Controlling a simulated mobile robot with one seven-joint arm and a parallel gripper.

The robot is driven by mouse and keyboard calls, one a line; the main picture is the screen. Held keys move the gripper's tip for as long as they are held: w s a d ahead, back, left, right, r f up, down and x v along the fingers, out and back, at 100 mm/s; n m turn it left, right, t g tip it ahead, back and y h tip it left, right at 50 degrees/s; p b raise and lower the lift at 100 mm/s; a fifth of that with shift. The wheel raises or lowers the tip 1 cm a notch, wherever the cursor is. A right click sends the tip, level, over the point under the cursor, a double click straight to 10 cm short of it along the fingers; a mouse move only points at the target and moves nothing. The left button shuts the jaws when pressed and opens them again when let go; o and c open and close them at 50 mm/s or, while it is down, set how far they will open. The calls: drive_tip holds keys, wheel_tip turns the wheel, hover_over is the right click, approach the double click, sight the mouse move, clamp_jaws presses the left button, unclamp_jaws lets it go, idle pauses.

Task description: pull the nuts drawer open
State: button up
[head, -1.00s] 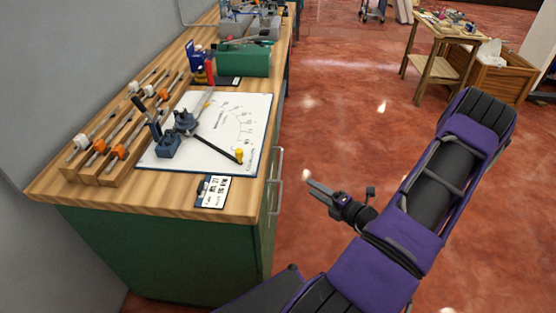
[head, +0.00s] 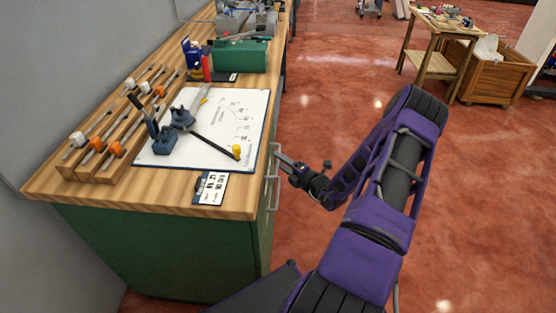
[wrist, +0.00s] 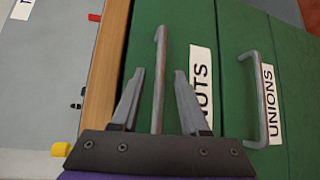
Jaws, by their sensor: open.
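The nuts drawer (wrist: 172,42) is a green front with a white label (wrist: 202,75) reading "UTS", its first letter covered by a finger. Its grey bar handle (wrist: 159,60) stands between the two fingers of my gripper (wrist: 158,85) in the wrist view. The fingers are open, one on each side of the bar, with gaps on both sides. The drawer looks shut. In the head view my gripper (head: 281,162) is at the bench's right face, beside a metal handle (head: 275,180); the drawer fronts are mostly hidden from there.
A neighbouring drawer labelled "UNIONS" (wrist: 270,105) has its own bar handle (wrist: 252,100) close to the right finger. The wooden bench top (head: 120,193) carries a white board (head: 225,108), clamps and a small card (head: 210,188).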

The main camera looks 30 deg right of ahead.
drive_tip(key=shift+w+a+f, duration=0.1)
drive_tip(key=shift+w, duration=0.7)
clamp_jaws()
idle(0.9)
